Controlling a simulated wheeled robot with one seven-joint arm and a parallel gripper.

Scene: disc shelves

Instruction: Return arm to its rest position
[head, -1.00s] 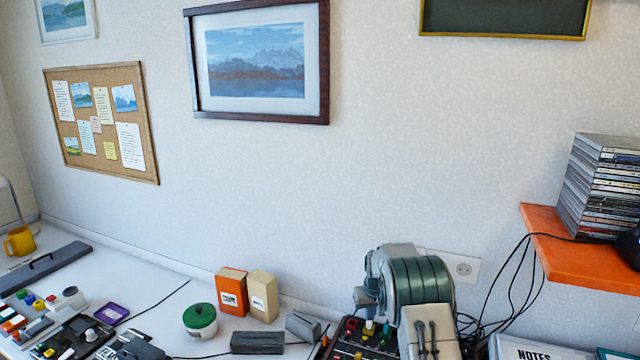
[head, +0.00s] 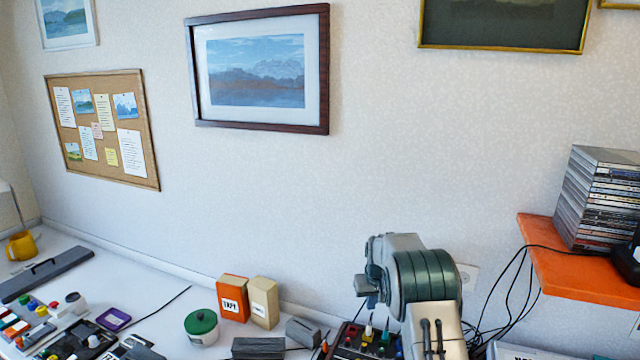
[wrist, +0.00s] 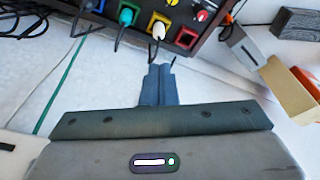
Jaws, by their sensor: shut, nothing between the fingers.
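My arm stands in the lower right of the head view, bent over in front of the wall. My gripper (head: 366,291) shows at the left of its end, small in that view. In the wrist view my gripper (wrist: 159,88) has its two fingers together with nothing between them. They are over the pale table top (wrist: 95,85), near a control box (wrist: 185,22) with coloured plugs.
An orange shelf (head: 560,278) with a stack of disc cases (head: 598,200) juts out right of my arm, with loose black cables below. An orange box (head: 233,297), a beige box (head: 265,303) and a green-lidded pot (head: 201,327) stand left.

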